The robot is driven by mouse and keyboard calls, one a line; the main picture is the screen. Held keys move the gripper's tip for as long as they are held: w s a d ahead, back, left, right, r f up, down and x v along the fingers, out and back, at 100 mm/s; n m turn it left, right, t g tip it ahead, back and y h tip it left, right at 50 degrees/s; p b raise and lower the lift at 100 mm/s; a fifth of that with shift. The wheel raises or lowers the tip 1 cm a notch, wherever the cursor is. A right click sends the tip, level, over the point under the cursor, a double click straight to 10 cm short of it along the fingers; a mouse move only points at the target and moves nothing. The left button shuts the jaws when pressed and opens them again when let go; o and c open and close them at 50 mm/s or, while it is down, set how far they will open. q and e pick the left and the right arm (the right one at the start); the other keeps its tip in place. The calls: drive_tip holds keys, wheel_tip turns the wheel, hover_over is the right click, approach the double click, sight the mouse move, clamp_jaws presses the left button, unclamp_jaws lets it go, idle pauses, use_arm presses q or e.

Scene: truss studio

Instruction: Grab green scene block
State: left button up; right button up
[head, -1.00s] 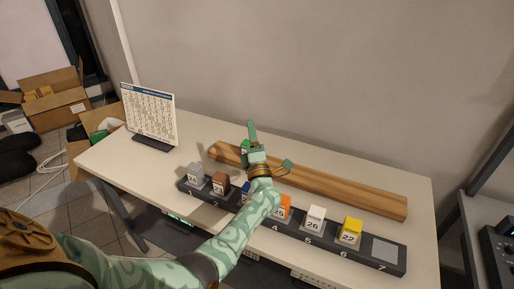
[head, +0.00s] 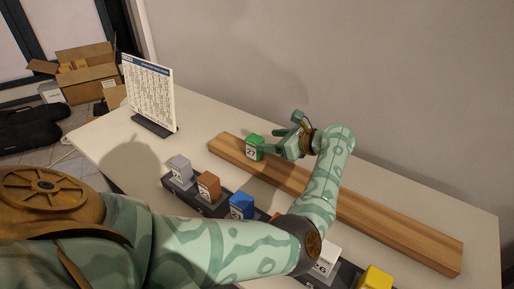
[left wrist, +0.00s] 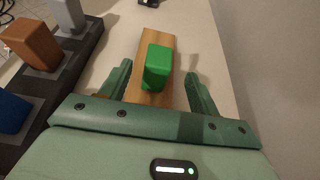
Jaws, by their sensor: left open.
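The green block (head: 254,147), marked 27, stands on the wooden beam near its left end in the head view. It also shows in the left wrist view (left wrist: 158,68), between and just beyond my open fingers. My left gripper (head: 281,137) is open, close to the right side of the block, its fingers pointing toward it. In the left wrist view, the fingers (left wrist: 157,90) lie on either side of the line to the block, and nothing is held. My right gripper is not in view.
The wooden beam (head: 390,230) runs along the table (head: 450,205). In front is a dark numbered rack (head: 212,205) with grey (head: 179,168), brown (head: 207,186), blue (head: 241,206), orange, white and yellow (head: 376,279) blocks. A printed sheet (head: 148,95) stands at the back left.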

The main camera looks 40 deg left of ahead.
sight(251, 139)
use_arm(q)
drive_tip(key=x, duration=0.8)
drive_tip(key=shift+s+a, duration=0.1)
drive_tip(key=shift+a, duration=0.25)
drive_tip(key=c, duration=1.1)
